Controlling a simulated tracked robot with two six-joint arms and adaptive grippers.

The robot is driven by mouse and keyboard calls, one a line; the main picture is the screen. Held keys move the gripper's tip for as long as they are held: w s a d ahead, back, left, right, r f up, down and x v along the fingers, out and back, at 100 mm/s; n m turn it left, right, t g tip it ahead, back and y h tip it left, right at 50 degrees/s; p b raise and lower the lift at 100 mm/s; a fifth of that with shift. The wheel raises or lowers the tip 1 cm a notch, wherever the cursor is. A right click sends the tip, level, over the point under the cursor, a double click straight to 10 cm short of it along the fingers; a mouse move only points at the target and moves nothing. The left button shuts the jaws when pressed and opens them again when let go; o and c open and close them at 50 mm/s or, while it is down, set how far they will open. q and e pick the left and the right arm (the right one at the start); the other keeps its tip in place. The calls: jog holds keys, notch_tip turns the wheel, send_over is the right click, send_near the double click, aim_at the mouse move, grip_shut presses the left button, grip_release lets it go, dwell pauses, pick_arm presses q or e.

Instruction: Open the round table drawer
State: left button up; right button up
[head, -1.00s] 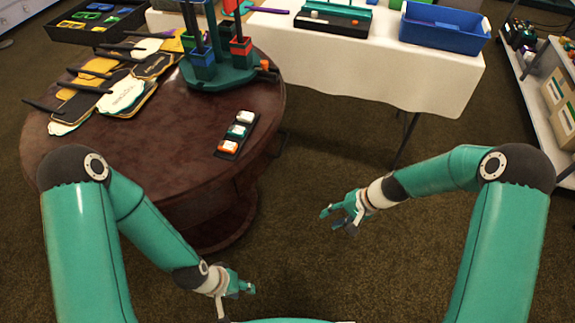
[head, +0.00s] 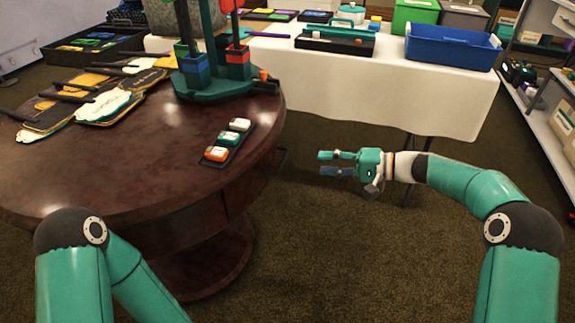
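The round table (head: 150,175) is dark, glossy brown wood and fills the left of the view on a thick pedestal. Its side below the top (head: 235,188) is in shade, and the outline of a drawer is hard to make out. A small dark part, perhaps a drawer handle (head: 281,157), sticks out at the table's right side. My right gripper (head: 323,163) is open and empty, its fingers pointing left toward that side, with a clear gap to the table. My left arm reaches down past the bottom edge, and its gripper is out of view.
On the round table are a strip with three blocks (head: 228,141), a green stand with colored blocks (head: 222,84) and several flat pouches (head: 110,105). A white-clothed table (head: 430,105) with a blue bin (head: 452,47) stands behind. Shelves are at right. Carpet between is clear.

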aim_at(284, 160)
jog(key=b+x, duration=0.2)
jog(key=x, duration=1)
jog(key=shift+f, duration=0.1)
grip_shut()
